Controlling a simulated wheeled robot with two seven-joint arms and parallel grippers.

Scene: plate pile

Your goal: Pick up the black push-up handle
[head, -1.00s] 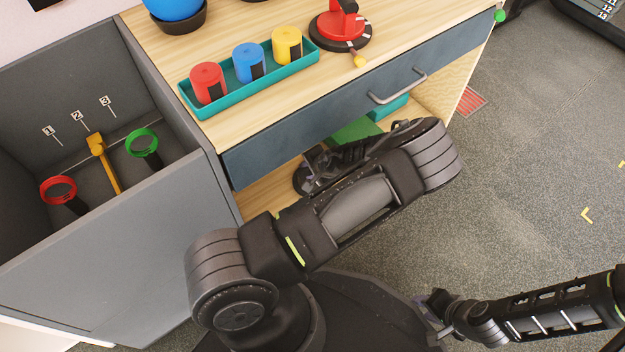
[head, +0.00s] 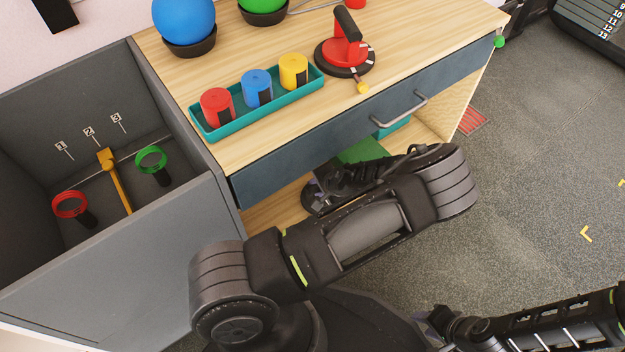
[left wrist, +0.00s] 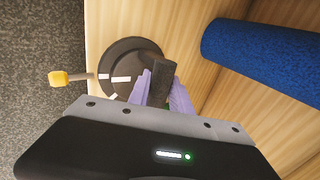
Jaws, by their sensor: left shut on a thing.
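The black push-up handle has a round black base (left wrist: 122,58) with white marks, a rod with a yellow knob (left wrist: 57,78), and an upright black grip (left wrist: 159,80). In the left wrist view, my left gripper (left wrist: 161,90) has its purple fingers on both sides of the grip and is shut on it. In the head view the handle's base (head: 311,200) shows partly on the shelf under the drawer, mostly hidden by my left arm. My right gripper (head: 437,318) is low on the right, small and dark, and its jaws cannot be made out.
A blue roll (left wrist: 265,55) lies on the wooden shelf beside the handle. The drawer front (head: 340,130) overhangs the shelf. On the tabletop stand a red push-up handle (head: 344,57) and a teal tray (head: 258,108) with coloured cylinders. A grey bin (head: 110,270) stands at left.

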